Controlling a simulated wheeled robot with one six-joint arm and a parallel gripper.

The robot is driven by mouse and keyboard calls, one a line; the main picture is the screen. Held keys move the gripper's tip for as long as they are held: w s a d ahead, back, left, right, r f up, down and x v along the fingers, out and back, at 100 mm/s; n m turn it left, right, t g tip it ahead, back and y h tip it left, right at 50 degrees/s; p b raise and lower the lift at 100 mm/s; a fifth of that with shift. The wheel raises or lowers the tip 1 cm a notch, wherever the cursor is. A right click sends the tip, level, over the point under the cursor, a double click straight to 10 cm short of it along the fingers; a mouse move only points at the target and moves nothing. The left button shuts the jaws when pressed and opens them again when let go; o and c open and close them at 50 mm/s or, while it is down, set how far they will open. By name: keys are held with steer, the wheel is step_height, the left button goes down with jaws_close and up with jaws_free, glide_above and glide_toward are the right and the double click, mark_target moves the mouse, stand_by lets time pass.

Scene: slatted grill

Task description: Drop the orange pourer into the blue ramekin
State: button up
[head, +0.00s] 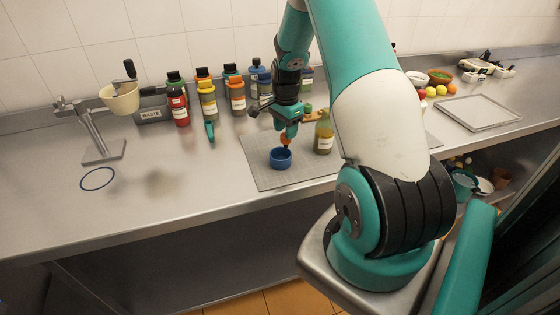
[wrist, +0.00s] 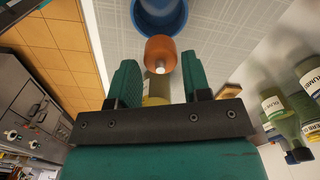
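The orange pourer (head: 285,140) is at the tip of my gripper (head: 287,134), just above the blue ramekin (head: 280,160). In the wrist view the pourer (wrist: 160,53) sits between the two fingertips of my gripper (wrist: 161,70), with its pale tip showing. The fingers appear shut on it; the exact contact is hard to see.
An olive-yellow bottle (head: 323,137) stands close right of the ramekin. Several sauce bottles, including a red one (head: 179,103), line the wall. A stand with a cream cup (head: 121,98) is at left, near a blue ring (head: 97,179).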

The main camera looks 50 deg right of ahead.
steer(key=o, duration=0.3)
step_height(320, 180, up, 17)
steer(key=b, duration=0.3)
steer(key=shift+r+b, duration=0.2)
steer(key=shift+b, duration=0.15)
steer(key=shift+a, duration=0.1)
steer(key=s+a+r+n+t+y, duration=0.1)
steer(key=a+n, duration=0.5)
steer(key=a, duration=0.6)
steer(key=s+a+r+n, duration=0.1)
steer(key=s+a+n, duration=0.1)
steer(key=a+n, duration=0.75)
steer(key=s+a+f+n+g+y, duration=0.1)
steer(key=s+a+n+y, duration=0.2)
steer(key=s+a+n, duration=0.9)
steer(key=s+a, duration=0.5)
steer(key=a, duration=0.3)
steer(key=shift+s+f, duration=0.2)
steer(key=shift+s, duration=0.05)
